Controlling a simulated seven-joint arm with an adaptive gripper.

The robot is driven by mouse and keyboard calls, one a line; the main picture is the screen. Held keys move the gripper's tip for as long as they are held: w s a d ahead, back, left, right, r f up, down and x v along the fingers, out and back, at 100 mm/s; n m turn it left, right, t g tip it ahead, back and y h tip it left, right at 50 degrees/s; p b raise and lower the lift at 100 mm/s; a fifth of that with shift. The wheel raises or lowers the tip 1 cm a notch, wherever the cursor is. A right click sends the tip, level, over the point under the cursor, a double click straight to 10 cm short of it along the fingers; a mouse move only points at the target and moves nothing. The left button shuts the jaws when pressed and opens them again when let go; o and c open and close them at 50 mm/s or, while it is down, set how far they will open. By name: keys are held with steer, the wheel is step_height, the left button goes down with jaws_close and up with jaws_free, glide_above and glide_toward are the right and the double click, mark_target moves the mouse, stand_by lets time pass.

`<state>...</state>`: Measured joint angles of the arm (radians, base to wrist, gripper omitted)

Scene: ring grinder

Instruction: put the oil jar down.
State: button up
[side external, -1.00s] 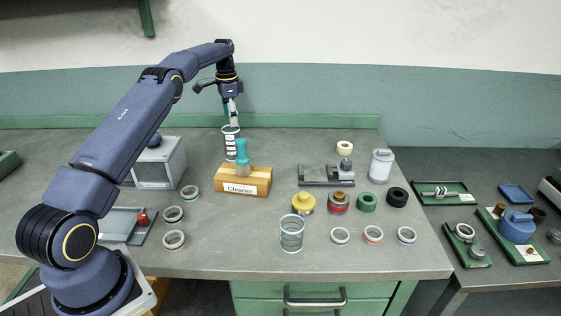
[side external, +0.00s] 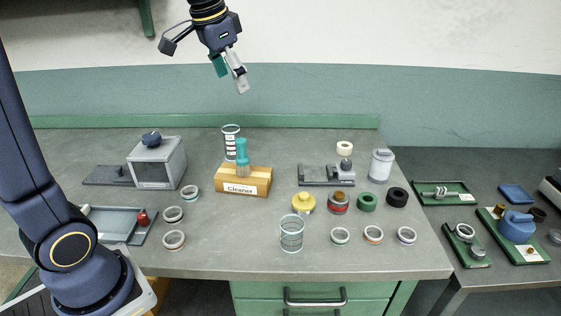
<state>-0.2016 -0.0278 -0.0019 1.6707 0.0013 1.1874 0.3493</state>
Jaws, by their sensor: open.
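A clear jar with dark markings (side external: 230,133), which I take to be the oil jar, stands upright on the grey bench behind the wooden Cleaner block (side external: 225,183). The block partly hides its lower part. My gripper (side external: 231,77) is high above the bench, in front of the wall, well clear of the jar. Its fingers are apart with nothing between them. Another clear jar (side external: 291,236) stands near the front of the bench.
A teal-topped brush or bottle (side external: 242,158) stands in the block. A grey box machine (side external: 158,162) is at left. Bench (side external: 300,263) space is free around the front jar.

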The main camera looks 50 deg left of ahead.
steer(key=s+d+f+n+t, duration=0.1)
steer(key=s+d+f, duration=0.2)
steer(key=s, duration=0.5)
steer(key=s+d+f+t, duration=0.1)
steer(key=s+d+f, duration=0.3)
steer(key=s, duration=0.5)
steer(key=shift+s+d+f+n+h, duration=0.3)
steer(key=shift+f+n+h, duration=0.1)
steer(key=shift+f, duration=0.35)
